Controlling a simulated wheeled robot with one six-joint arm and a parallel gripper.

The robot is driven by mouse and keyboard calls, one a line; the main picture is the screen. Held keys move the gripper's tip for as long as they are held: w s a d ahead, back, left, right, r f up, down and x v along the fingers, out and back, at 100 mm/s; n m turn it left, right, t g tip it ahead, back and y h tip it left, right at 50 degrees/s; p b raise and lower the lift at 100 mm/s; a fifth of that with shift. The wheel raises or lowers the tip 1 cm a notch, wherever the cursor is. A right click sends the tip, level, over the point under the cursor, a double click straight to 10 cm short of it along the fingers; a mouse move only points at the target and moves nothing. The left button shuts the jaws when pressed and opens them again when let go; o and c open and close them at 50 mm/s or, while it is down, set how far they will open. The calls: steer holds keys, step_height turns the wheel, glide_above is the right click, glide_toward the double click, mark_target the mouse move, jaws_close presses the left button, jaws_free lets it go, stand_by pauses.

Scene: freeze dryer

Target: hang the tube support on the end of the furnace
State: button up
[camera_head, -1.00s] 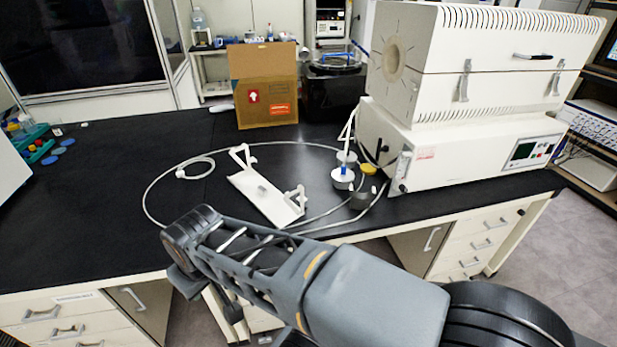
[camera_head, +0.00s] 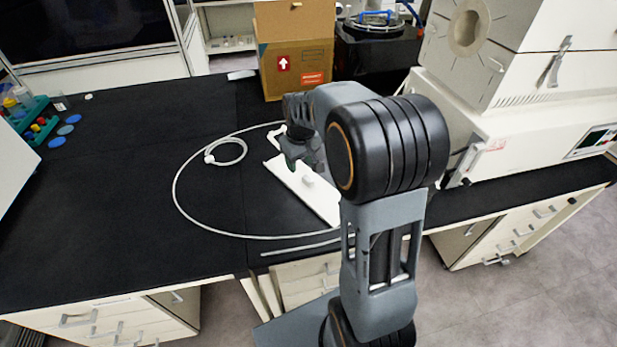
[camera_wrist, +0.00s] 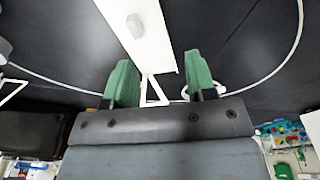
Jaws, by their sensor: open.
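The tube support (camera_head: 312,190) is a white plate with a small knob and raised end brackets. It lies on the black bench, partly hidden behind my arm in the head view. In the wrist view the support (camera_wrist: 150,45) runs up from between my fingers, with its white bracket in the gap. My gripper (camera_wrist: 153,85) has green finger pads set apart, one on each side of the bracket. In the head view my gripper (camera_head: 297,158) is over the far end of the support.
A thin white cable (camera_head: 180,205) loops over the bench around the support. A cardboard box (camera_head: 295,60) stands at the back, with a black device (camera_head: 375,55) beside it. A green rack (camera_head: 30,120) is at the left. The bench left of the cable is mostly clear.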

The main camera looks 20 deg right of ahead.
steer(key=n+g, duration=0.1)
glide_above(308, 178)
step_height(308, 178, down, 8)
steer(key=shift+s+a+f+p, duration=0.1)
steer(key=shift+f+p, duration=0.15)
steer(key=shift+p, duration=0.2)
steer(key=shift+f+b, duration=2.9)
steer(key=shift+f, duration=1.65)
steer(key=shift+c, duration=0.2)
jaws_close()
steer(key=shift+r, duration=0.25)
